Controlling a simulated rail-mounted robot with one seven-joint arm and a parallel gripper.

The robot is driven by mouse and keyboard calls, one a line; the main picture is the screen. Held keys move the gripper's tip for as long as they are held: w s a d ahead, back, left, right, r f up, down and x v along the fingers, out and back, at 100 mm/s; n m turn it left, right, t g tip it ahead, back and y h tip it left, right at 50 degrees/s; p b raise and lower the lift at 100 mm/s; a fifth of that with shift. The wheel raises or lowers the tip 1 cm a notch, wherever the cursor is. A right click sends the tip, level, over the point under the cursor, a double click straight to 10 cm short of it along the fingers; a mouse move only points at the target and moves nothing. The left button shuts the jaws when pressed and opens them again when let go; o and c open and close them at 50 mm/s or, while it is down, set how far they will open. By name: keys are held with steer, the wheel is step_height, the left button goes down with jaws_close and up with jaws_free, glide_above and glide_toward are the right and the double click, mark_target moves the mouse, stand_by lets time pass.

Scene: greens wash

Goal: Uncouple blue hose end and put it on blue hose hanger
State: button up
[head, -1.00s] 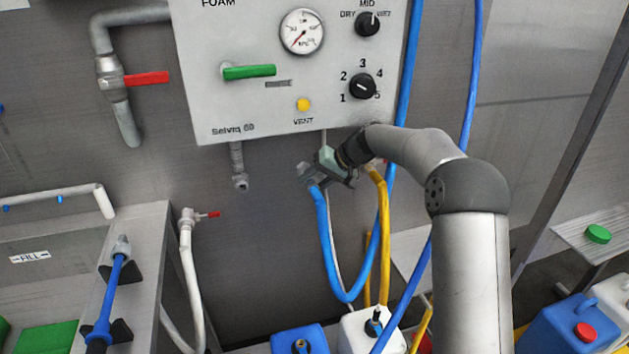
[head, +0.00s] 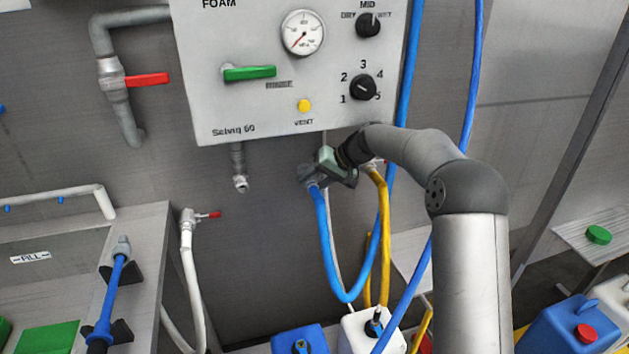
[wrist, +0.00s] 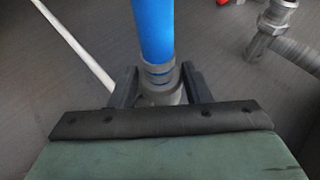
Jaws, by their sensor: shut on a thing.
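The blue hose (head: 328,245) ends in a grey coupling (head: 310,176) below the foam panel. My gripper (head: 318,176) is shut on that end; the wrist view shows its two fingers (wrist: 157,90) on either side of the grey collar (wrist: 158,82). The hose loops down from the grip, then back up to the right. A bare metal pipe outlet (head: 239,168) under the panel stands apart, left of the held end; a metal fitting also shows at upper right in the wrist view (wrist: 275,18). I cannot make out a blue hose hanger.
The foam panel (head: 240,105) hangs just above my gripper. A yellow hose (head: 383,235) runs close on the right, partly behind my wrist. A white hose (head: 192,270) with a red-handled valve is at left. Blue and white jugs (head: 352,330) stand below. Bare wall lies between outlet and white hose.

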steer(key=shift+w+a+r+p, duration=0.1)
steer(key=shift+w+a+p, duration=0.1)
steer(key=shift+w+p, duration=0.3)
steer(key=shift+w+a+r+p, duration=0.15)
steer(key=shift+a+r+p, duration=0.15)
steer(key=shift+r+p, duration=0.4)
steer(key=shift+s+d+f+b, duration=0.15)
steer(key=shift+s+f+b, duration=0.25)
steer(key=shift+b, duration=0.65)
steer(key=shift+s+d+f+b, duration=0.15)
steer(key=shift+s+d+b, duration=0.05)
steer(key=shift+s+b, duration=0.2)
steer(key=shift+s+d+f+b, duration=0.3)
steer(key=shift+s+b, duration=0.15)
steer(key=shift+b, duration=0.3)
steer(key=shift+s+d+r+y+b, duration=0.1)
steer(key=shift+s+d+y+b, duration=0.2)
steer(key=shift+y, duration=0.1)
stand_by(0.5)
